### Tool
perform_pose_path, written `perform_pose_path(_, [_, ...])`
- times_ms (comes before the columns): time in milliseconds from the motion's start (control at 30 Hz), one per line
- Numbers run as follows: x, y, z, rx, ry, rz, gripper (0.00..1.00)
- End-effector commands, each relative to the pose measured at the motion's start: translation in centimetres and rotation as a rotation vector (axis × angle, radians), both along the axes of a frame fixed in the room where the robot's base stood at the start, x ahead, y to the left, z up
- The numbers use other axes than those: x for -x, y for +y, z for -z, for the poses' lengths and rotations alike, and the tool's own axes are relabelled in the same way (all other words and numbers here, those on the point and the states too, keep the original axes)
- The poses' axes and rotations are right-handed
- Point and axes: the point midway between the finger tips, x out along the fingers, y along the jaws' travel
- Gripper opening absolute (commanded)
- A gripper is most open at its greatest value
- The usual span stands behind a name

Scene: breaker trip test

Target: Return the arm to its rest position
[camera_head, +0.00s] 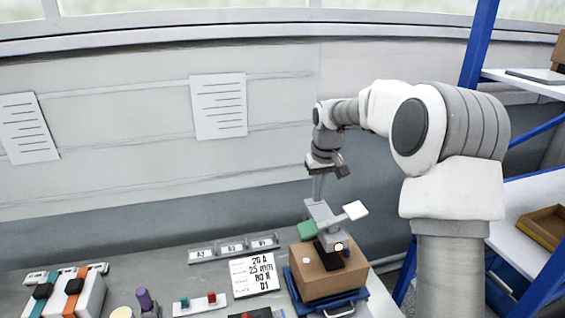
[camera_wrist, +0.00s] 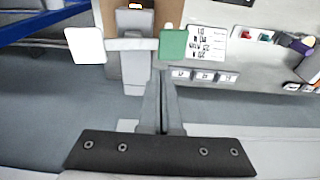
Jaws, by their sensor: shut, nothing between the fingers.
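My arm reaches from the right side of the head view out over the bench, bent with its wrist pointing down. My gripper (camera_head: 317,196) is shut and empty, its fingertips just above a grey device (camera_head: 334,240) on a cardboard box. In the wrist view the two fingers (camera_wrist: 160,75) lie together, and their tips end close to the device's grey crossbar (camera_wrist: 130,44). The crossbar has a white pad (camera_wrist: 85,46) at one end and a green pad (camera_wrist: 173,45) at the other. I cannot tell whether the tips touch it.
The cardboard box (camera_head: 325,281) sits on a blue item at the bench's right end. A printed card (camera_head: 253,276), labelled blocks (camera_head: 232,247) and several small parts lie left of it. A blue-framed shelf (camera_head: 526,215) stands at the right. Air above the bench's left is clear.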

Motion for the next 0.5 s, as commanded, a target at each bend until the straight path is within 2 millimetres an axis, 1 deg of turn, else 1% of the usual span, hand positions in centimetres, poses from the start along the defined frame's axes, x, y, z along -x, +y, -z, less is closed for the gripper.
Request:
perform_pose_path(67, [0.5, 0.1, -0.7, 0.007, -0.007, 0.0, 0.0])
perform_pose_path(167, [1.9, 0.3, -2.2, 0.022, -0.023, 0.001, 0.0])
perform_pose_path(300, [4.9, 0.5, -4.9, 0.049, -0.054, 0.008, 0.0])
perform_pose_path(500, [9.6, 0.6, -7.9, 0.075, -0.097, 0.029, 0.0])
